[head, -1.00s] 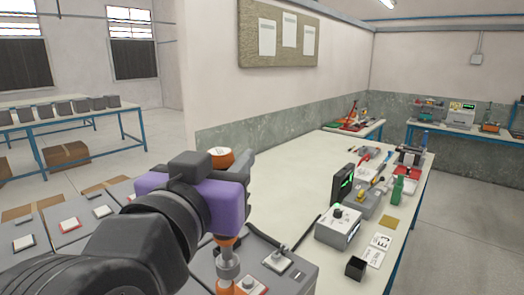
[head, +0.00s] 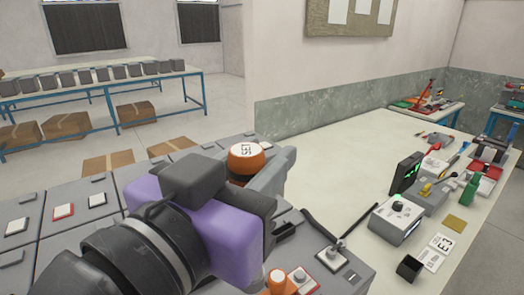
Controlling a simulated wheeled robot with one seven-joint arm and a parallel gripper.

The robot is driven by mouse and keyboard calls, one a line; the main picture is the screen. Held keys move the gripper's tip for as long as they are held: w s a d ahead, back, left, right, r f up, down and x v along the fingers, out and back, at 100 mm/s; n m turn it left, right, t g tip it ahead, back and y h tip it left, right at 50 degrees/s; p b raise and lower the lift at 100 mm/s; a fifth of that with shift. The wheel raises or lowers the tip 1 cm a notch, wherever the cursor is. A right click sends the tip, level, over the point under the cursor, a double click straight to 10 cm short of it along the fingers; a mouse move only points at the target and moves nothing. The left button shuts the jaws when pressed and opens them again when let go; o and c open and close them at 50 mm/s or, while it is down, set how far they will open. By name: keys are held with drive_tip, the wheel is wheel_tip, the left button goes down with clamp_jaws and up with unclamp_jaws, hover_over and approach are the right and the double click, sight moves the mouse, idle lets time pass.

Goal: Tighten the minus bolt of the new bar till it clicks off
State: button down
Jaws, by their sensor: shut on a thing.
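My gripper (head: 262,177), on the purple wrist of my arm, is shut on a tool with a round orange and white cap (head: 246,158). The cap has dark lettering that seems to read SET. The tool's lower end is hidden behind my wrist, so I cannot tell whether it sits on a bolt. Grey battery blocks (head: 80,190) stand in rows below and around my arm. An orange-topped fitting (head: 277,279) and a grey knob on a red-edged pad (head: 301,281) show at the bottom edge. I cannot make out the new bar or its minus bolt.
A grey meter box (head: 397,221), a black display (head: 406,174) and a small black box (head: 409,267) stand on the cream bench (head: 345,165). The bench's middle is clear.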

drive_tip(key=shift+f+b, duration=2.5)
drive_tip(key=shift+f, duration=0.15)
drive_tip(key=shift+f+b, duration=0.7)
drive_tip(key=shift+f, duration=0.1)
drive_tip(key=shift+f+b, duration=0.6)
drive_tip(key=shift+b, duration=0.45)
idle(3.5)
